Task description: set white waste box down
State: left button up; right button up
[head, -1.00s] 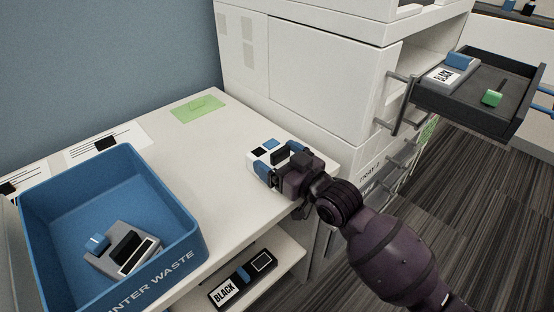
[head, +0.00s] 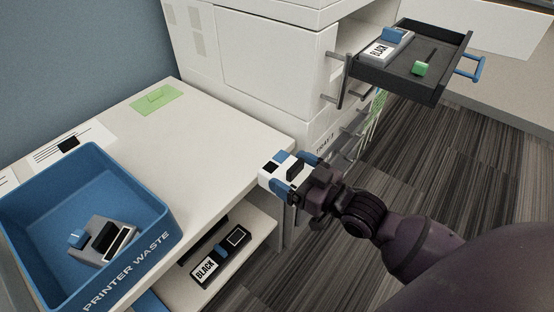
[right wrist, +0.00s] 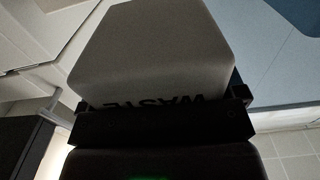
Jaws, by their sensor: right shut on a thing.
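The white waste box (head: 272,178), with dark and blue patches on top, is in my right gripper (head: 297,174) at the right edge of the white table (head: 225,130). The gripper's blue-padded fingers are shut on opposite sides of it. I cannot tell whether the box's underside touches the tabletop. In the right wrist view the box (right wrist: 150,50) fills the middle, with upside-down "WASTE" lettering near the fingers. My left gripper is not in view.
A blue printer waste bin (head: 160,250) with a grey cartridge inside stands at the left. A green note (head: 157,99) lies on the table. A BLACK cartridge (head: 220,257) sits on the lower shelf. The printer's open dark drawer (head: 440,75) juts out at upper right.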

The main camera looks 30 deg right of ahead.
jog(key=shift+s+d, duration=0.25)
jog(key=shift+s, duration=0.65)
